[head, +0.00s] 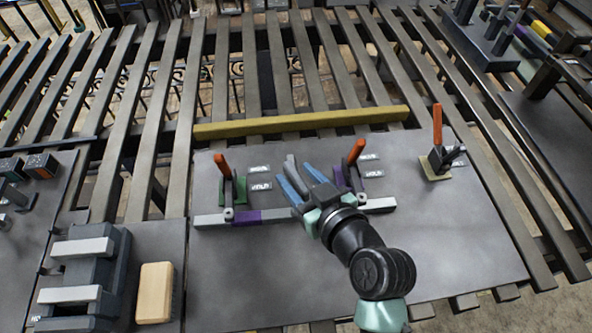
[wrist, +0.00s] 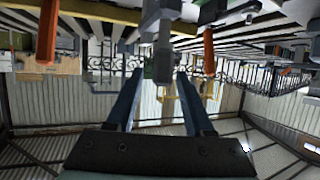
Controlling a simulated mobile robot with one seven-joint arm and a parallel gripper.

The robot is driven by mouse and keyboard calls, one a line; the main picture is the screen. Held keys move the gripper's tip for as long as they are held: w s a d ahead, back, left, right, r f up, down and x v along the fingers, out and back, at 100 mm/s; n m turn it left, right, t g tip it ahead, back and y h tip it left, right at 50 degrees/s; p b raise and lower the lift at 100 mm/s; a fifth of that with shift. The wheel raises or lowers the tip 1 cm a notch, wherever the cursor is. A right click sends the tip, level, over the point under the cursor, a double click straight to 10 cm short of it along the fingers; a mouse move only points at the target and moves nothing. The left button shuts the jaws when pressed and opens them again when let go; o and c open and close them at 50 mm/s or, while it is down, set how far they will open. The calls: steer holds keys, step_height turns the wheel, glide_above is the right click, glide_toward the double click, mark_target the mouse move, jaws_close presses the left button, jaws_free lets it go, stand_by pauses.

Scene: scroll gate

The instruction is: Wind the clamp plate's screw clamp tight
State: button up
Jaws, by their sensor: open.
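The clamp plate (head: 340,265) is a dark grey sheet in the head view. My gripper (head: 294,174) is over its middle, with its two blue fingers apart. A grey upright part (head: 291,163), perhaps the screw clamp, stands by the fingertips. The wrist view shows a grey block (wrist: 163,62) between the open fingers (wrist: 158,78), apart from both as far as I can tell. My gripper hides part of this spot. A green-based clamp with an orange handle (head: 223,167) is to the left, and a purple-based one with an orange handle (head: 356,152) to the right.
A third orange-handled clamp (head: 437,125) stands at the plate's right. Grey and purple bars (head: 212,220) lie along the front of the clamps. A yellow bar (head: 300,123) runs behind the plate. A wooden block (head: 155,292) and grey fixture (head: 80,275) are at left.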

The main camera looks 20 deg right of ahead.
steer(key=shift+w+f, duration=0.2)
steer(key=shift+w, duration=0.3)
jaws_close()
